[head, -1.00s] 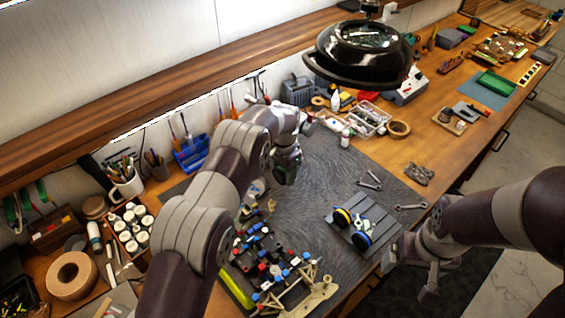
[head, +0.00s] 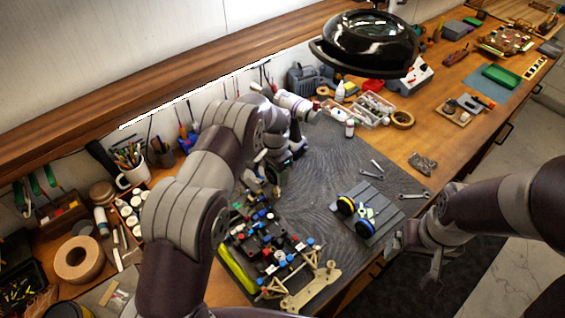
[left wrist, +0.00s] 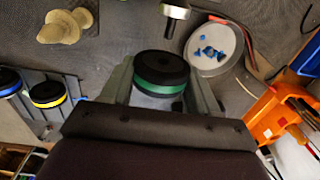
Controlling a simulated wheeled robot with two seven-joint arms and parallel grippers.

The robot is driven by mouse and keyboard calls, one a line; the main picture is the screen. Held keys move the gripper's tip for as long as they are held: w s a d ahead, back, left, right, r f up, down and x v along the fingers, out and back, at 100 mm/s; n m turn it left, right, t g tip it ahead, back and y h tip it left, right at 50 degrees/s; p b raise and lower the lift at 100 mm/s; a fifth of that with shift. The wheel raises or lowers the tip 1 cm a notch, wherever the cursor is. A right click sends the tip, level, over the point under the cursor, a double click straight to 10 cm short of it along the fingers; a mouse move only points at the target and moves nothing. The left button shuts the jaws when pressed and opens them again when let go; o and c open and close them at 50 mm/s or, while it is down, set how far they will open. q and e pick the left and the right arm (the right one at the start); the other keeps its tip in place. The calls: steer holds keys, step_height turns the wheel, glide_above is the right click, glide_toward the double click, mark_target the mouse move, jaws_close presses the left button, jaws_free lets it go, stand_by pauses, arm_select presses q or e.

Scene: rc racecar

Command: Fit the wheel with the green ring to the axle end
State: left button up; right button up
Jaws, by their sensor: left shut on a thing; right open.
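The wheel with the green ring (left wrist: 160,83) is black with a green band. My left gripper (left wrist: 163,88) is shut on it, with one finger on each side. In the head view my left gripper (head: 277,178) is over the mat, beyond the far end of the racecar chassis (head: 272,252); the wheel cannot be made out there. In the left wrist view a pale metal disc with a dark stub (left wrist: 173,18) lies just beyond the wheel, apart from it; I cannot tell whether it is the axle end. My right gripper (head: 432,278) is open and empty near the table's front edge.
A grey slatted tray (head: 386,208) holds a yellow-ringed wheel (head: 345,206) and a blue-ringed wheel (head: 364,228). Wrenches (head: 415,195) lie beside it. A round dish with blue bits (left wrist: 213,52) is close to my left gripper. A magnifier lamp (head: 365,45) hangs overhead.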

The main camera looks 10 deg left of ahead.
arm_select(q)
steer(key=shift+s+a, duration=0.25)
steer(key=shift+s, duration=0.1)
stand_by(1.6)
steer(key=shift+s+a, duration=0.2)
steer(key=shift+s, duration=0.05)
steer(key=shift+s+a, duration=0.2)
steer(key=shift+s, duration=0.05)
steer(key=shift+s+a+p, duration=0.45)
steer(key=shift+s+a, duration=0.15)
steer(key=shift+s, duration=0.15)
steer(key=o, duration=1.1)
steer(key=r+b, duration=0.2)
steer(key=r, duration=0.4)
steer(key=r+b, duration=0.2)
steer(key=r, duration=0.4)
steer(key=shift+s+d+r, duration=0.1)
steer(key=shift+d+r, duration=0.1)
steer(key=shift+r, duration=0.15)
